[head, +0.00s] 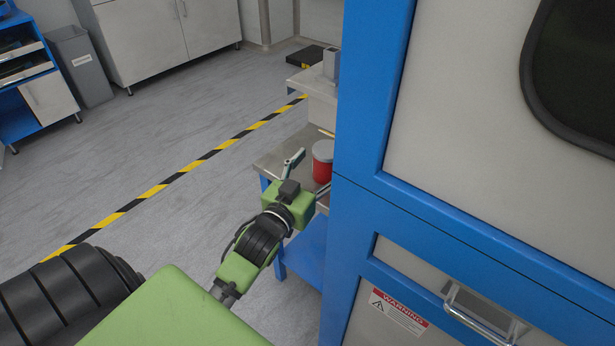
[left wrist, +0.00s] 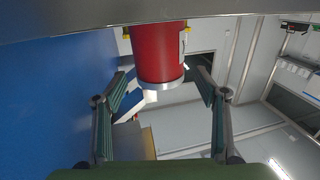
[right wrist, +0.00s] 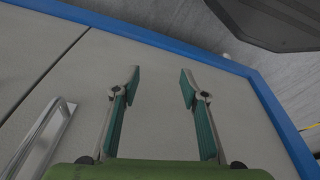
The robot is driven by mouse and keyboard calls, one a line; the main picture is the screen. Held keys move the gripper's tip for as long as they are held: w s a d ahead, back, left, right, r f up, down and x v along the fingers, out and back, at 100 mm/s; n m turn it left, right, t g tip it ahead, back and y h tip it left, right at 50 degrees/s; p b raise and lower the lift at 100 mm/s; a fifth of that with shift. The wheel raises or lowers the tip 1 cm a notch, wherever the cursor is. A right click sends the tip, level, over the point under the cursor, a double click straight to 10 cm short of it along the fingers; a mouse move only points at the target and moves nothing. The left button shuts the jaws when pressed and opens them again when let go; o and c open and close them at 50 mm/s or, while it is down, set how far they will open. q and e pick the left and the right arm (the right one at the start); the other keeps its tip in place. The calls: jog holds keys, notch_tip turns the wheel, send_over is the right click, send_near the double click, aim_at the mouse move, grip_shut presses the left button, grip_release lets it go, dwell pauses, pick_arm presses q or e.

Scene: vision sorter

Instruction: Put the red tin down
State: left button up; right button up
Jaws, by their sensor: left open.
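The red tin (head: 323,162) with a grey lid stands upright on the metal top of a blue bench (head: 276,160), partly hidden by the blue cabinet edge. My left gripper (head: 308,174) is open, its fingers spread on either side of the tin. In the left wrist view the red tin (left wrist: 160,55) shows upside down between and beyond the open fingers of the left gripper (left wrist: 164,85), with no finger seen touching it. My right gripper (right wrist: 159,78) is open and empty in front of a grey panel with a blue frame.
A large blue and grey cabinet (head: 355,150) with a handle (head: 480,322) and a warning label fills the right side, close beside the tin. A yellow-black floor stripe (head: 180,172) crosses open floor. A grey bin (head: 80,65) stands far left.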

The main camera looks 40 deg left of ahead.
pick_arm(q)
jog(key=s, duration=0.6)
jog(key=shift+d, duration=0.35)
jog(key=shift+o, duration=0.6)
jog(key=shift+s+r+p, duration=0.15)
jog(key=shift+s+p, duration=0.3)
jog(key=shift+s, duration=0.1)
jog(key=w+g+p, duration=0.4)
jog(key=w+p, duration=0.1)
jog(key=p, duration=1.2)
jog(key=shift+w+d, duration=0.1)
jog(key=shift+w, duration=0.05)
jog(key=shift+a+p+x, duration=0.2)
jog(key=shift+p+x, duration=0.1)
jog(key=shift+x, duration=2.4)
pick_arm(e)
jog(key=s+d+f+g, duration=0.1)
jog(key=s+f, duration=0.3)
jog(key=s, duration=0.6)
jog(key=s+d+f, duration=0.2)
jog(key=s+f, duration=0.2)
jog(key=s, duration=0.6)
jog(key=shift+s+d+f+g, duration=0.2)
jog(key=shift+f+g, duration=0.1)
jog(key=shift+g, duration=0.1)
